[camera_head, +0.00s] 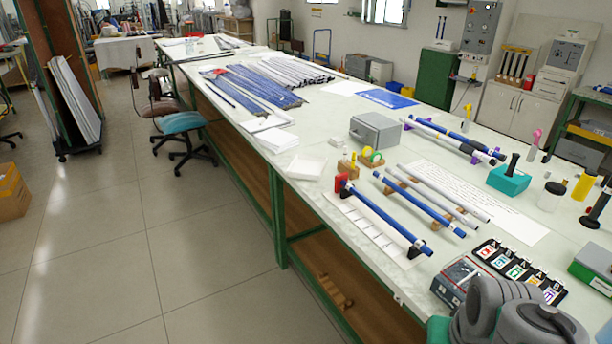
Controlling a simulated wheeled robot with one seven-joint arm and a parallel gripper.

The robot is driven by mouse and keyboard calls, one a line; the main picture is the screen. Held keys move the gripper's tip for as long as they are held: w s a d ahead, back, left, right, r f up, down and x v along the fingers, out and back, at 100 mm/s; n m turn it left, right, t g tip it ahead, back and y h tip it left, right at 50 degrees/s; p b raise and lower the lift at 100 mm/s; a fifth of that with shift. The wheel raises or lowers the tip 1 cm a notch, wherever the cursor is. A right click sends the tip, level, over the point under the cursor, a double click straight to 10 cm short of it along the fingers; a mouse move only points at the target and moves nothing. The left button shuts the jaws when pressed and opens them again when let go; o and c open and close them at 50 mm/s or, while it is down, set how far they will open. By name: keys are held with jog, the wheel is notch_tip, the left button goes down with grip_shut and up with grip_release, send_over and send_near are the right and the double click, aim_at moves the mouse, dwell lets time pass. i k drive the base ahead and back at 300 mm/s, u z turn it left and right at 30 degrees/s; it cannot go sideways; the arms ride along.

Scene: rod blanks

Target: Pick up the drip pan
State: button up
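I cannot make out for certain which thing is the drip pan. A long white strip or shallow tray (362,226) with crosswise lines lies along the near edge of the workbench, partly under a blue rod (385,215). A grey metal box (375,131) stands farther back on the same bench. Grey rounded parts of what looks like my own arm show at the bottom right. My gripper's fingers do not show.
The long bench (308,168) holds several blue and grey rods, papers, a teal block (508,178), a row of coloured cards (519,270) and bottles. A lower wooden shelf (365,303) is mostly bare. A chair (181,124) stands left of the bench; the left floor is open.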

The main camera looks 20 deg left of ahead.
aim_at(303, 166)
jog(key=z, duration=1.75)
jog(key=k, duration=0.1)
jog(key=u, duration=3.55)
jog(key=i, duration=1.65)
jog(key=z, duration=0.75)
jog(key=i, duration=1)
jog(key=z, duration=0.2)
